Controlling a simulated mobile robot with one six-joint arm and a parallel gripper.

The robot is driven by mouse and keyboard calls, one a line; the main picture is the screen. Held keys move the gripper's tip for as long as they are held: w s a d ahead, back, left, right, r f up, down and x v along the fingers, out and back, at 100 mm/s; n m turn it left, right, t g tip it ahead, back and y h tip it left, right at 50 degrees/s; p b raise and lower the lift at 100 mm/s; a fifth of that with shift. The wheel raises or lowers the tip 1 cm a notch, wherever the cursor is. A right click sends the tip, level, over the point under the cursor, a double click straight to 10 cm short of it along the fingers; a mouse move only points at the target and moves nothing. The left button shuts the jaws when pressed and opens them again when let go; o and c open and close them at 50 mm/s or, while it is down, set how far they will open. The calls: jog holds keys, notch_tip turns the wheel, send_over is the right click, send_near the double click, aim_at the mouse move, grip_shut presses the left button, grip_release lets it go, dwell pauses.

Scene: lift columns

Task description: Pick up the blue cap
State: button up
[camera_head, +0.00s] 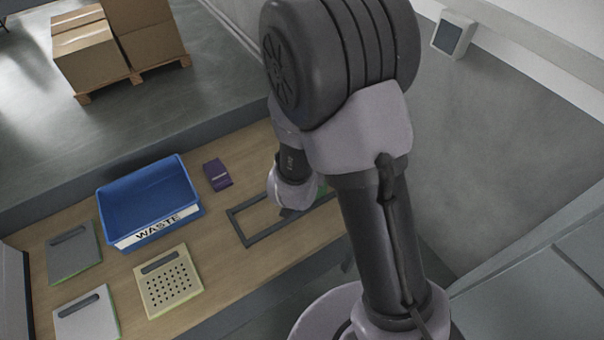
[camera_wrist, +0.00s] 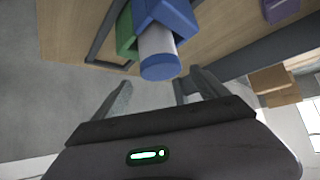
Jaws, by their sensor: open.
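The blue cap (camera_wrist: 160,69) is on the near end of a white cylinder (camera_wrist: 157,42) in the wrist view. The cylinder comes out from a blue block (camera_wrist: 172,14), with a green part (camera_wrist: 125,35) beside it. My gripper (camera_wrist: 162,88) is open and empty, with the cap just beyond and between its fingertips, apart from them. In the head view my arm hides the cap and most of my gripper; only a bit of green (camera_head: 322,190) shows beside the wrist.
A dark rectangular frame (camera_head: 243,234) lies on the wooden table (camera_head: 217,262) around the green part. A blue bin marked WASTE (camera_head: 160,231), a purple box (camera_head: 217,174), a perforated yellowish board (camera_head: 168,306) and grey boards (camera_head: 74,254) are to the left.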

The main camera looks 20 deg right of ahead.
jog(key=x, duration=0.4)
jog(key=shift+a+f, duration=0.2)
jog(key=shift+f, duration=0.05)
jog(key=shift+s+r, duration=0.15)
jog(key=c, duration=1.8)
